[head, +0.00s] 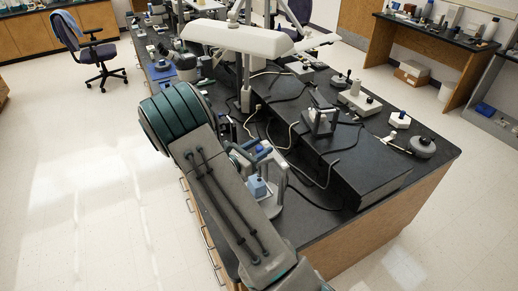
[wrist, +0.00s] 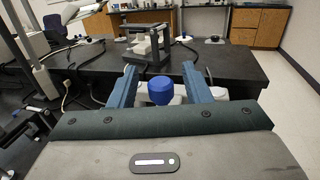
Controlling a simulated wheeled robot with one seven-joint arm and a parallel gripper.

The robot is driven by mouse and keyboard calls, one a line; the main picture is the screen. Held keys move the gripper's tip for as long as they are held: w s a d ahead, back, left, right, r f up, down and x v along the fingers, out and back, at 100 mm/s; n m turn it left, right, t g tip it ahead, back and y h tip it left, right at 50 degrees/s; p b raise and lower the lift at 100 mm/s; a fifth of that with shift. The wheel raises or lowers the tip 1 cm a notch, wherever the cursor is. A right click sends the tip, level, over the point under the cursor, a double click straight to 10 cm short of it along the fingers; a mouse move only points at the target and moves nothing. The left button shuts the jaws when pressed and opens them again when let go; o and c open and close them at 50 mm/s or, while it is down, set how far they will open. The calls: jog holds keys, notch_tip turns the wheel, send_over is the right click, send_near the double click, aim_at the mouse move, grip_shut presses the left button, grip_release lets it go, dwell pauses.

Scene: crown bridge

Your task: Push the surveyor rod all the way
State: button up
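My gripper (wrist: 159,68) shows in the wrist view as two blue fingers spread apart, open. A dark blue round knob (wrist: 161,91) stands between and below the fingers, with clear gaps on both sides. Pale grey parts (wrist: 180,97) of a device lie beside it, mostly hidden by my gripper's body. In the head view a blue block-like part (head: 258,187) sits on a pale device beside my arm, near the bench's left edge. I cannot make out a clear surveyor rod in either view. My arm hides part of the bench.
The black bench (head: 375,175) has a raised dark ledge and loose cables. A small framed instrument (head: 319,118) stands on the ledge, and a round grey item (head: 422,146) lies near the right corner. A white lamp arm (head: 238,38) hangs above.

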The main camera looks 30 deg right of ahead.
jog(key=b+v, duration=0.3)
jog(key=v, duration=1)
jog(key=shift+s+a+b, duration=0.15)
jog(key=shift+a+b, duration=0.2)
jog(key=shift+a, duration=0.05)
jog(key=s+d+r+m+g+y, duration=0.2)
jog(key=s+d+m+g+y, duration=0.15)
jog(key=s+m, duration=0.3)
jog(key=s+d+r+m+g+y, duration=0.2)
jog(key=s+m+g+y, duration=0.1)
jog(key=s+m+y, duration=0.3)
jog(key=s+a+r+m+t+y, duration=0.5)
jog(key=s+a+m+y, duration=0.2)
jog(key=s+m, duration=0.2)
jog(key=shift+s+a+r+y, duration=0.15)
jog(key=shift+a+r+y, duration=0.1)
jog(key=shift+r+y, duration=0.1)
